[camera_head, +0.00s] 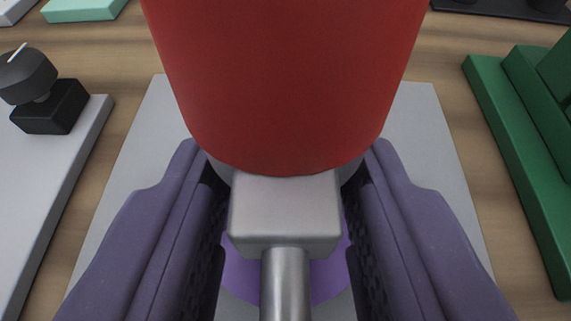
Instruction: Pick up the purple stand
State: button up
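My gripper (285,205) has two purple fingers with dark ribbed pads, spread to either side of a grey metal block (285,213). A metal rod (285,285) runs from the block down to the bottom edge of the picture. A round purple piece (242,277), which looks like part of the purple stand, shows behind the block and rod, between the fingers. The pads are very close to the block's sides; I cannot tell whether they touch it. A large red rounded body (285,80) fills the top middle and hides what lies behind it.
A grey plate (135,170) lies beneath on a wooden surface (120,60). At left is a light grey panel (55,165) with a black knob (28,77). Green stepped blocks (515,150) stand at right. A mint piece (85,9) and a dark tray (500,9) are at the back.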

jog(key=shift+c, duration=0.5)
jog(key=shift+r, duration=0.1)
